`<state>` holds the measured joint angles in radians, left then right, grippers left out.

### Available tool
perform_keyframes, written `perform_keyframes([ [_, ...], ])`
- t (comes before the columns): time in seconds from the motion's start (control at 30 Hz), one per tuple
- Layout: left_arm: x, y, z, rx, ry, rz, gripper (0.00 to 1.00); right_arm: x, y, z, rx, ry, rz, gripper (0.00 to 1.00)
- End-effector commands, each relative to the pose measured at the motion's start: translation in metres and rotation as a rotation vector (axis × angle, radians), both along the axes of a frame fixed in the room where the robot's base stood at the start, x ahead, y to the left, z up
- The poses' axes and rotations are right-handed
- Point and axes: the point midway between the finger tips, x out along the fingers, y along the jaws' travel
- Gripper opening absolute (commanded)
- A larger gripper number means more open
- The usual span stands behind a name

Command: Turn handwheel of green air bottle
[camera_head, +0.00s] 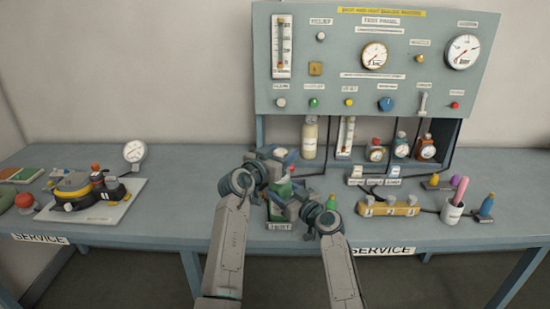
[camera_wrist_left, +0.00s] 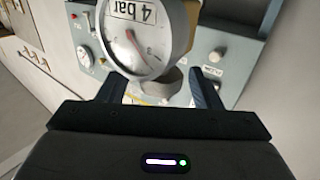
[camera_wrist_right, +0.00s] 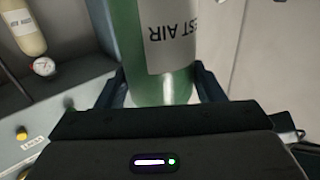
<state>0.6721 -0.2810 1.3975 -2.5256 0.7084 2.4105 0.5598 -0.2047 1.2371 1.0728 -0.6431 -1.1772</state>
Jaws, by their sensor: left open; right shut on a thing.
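The green air bottle (camera_head: 284,188) stands at the front middle of the bench, mostly hidden behind my grippers. The right wrist view shows its green body (camera_wrist_right: 160,88) with a white "TEST AIR" label between the fingers. My right gripper (camera_head: 289,203) is shut on this body, low down. My left gripper (camera_head: 274,160) is open, higher up at the bottle's top. In the left wrist view a gauge marked "4 bar" (camera_wrist_left: 145,38) is close ahead, just above the gap between the open fingers (camera_wrist_left: 155,92). I cannot make out the handwheel clearly.
A grey test panel (camera_head: 340,60) with gauges and knobs stands behind. A mask set on a white board (camera_head: 118,212) lies at left. A yellow block (camera_head: 390,208) and a white cup (camera_head: 452,212) stand at right. Bench between board and grippers is clear.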

Motion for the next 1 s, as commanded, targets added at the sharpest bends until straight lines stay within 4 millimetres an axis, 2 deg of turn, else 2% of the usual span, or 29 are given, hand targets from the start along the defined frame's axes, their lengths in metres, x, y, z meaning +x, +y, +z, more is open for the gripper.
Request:
perform_keyframes([
  [0.17,-0.016,0.011,-0.001,0.000,0.000,0.001,0.59,0.000,0.000,0.001,0.001,-0.001,-0.001,0.07],
  [0.6,-0.085,0.056,-0.002,0.001,0.002,0.002,0.59,0.000,0.000,0.001,0.000,-0.001,-0.001,0.07],
  [0.8,-0.098,0.064,-0.001,0.002,0.003,0.000,0.59,0.000,0.000,0.001,0.000,-0.001,-0.001,0.07],
  [1.0,-0.099,0.064,-0.001,0.001,0.002,0.000,0.59,0.000,0.000,0.001,0.000,-0.001,-0.001,0.07],
])
